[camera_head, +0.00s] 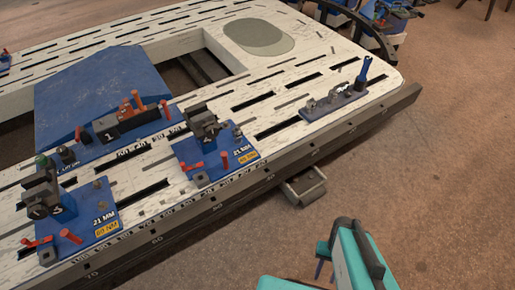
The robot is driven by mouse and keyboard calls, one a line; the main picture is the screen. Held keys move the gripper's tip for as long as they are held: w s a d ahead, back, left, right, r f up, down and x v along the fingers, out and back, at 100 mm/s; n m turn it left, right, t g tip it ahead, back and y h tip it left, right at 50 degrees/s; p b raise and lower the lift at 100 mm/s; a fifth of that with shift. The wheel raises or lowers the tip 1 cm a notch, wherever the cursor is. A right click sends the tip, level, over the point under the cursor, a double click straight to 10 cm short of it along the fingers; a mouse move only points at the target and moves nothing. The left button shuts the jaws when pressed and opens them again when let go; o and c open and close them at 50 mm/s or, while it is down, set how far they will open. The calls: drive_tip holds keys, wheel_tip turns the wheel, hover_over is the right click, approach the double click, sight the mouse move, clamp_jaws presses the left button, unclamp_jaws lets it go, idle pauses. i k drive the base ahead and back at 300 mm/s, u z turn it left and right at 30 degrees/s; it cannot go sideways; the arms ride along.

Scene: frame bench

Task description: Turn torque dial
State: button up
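Two blue fixture plates stand along the near edge of the white bench. The middle plate (240,163) has a grey clamp-like block (203,122), red pegs, small grey knobs and a "21 MM / 60 NM" label. The left plate (78,238) carries a similar block (42,190), marked 3, with the same kind of label. A third blue plate behind them has a dark block marked 1 (110,128). I cannot tell which part is the torque dial. Teal and dark parts (355,258) at the lower right look like my arm. No gripper fingers can be made out.
A small blue rack (335,106) with grey sockets and an upright blue-handled tool (364,72) stands near the bench's right corner. A slanted blue panel (100,85) lies behind. A grey drawer-like box (304,185) juts out below the edge. The floor at right is clear.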

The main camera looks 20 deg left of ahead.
sight(348, 94)
drive_tip(key=k, duration=1.35)
drive_tip(key=z, duration=0.25)
drive_tip(key=i, duration=0.5)
drive_tip(key=z, duration=0.4)
drive_tip(key=i, duration=2.3)
drive_tip(key=u, duration=0.55)
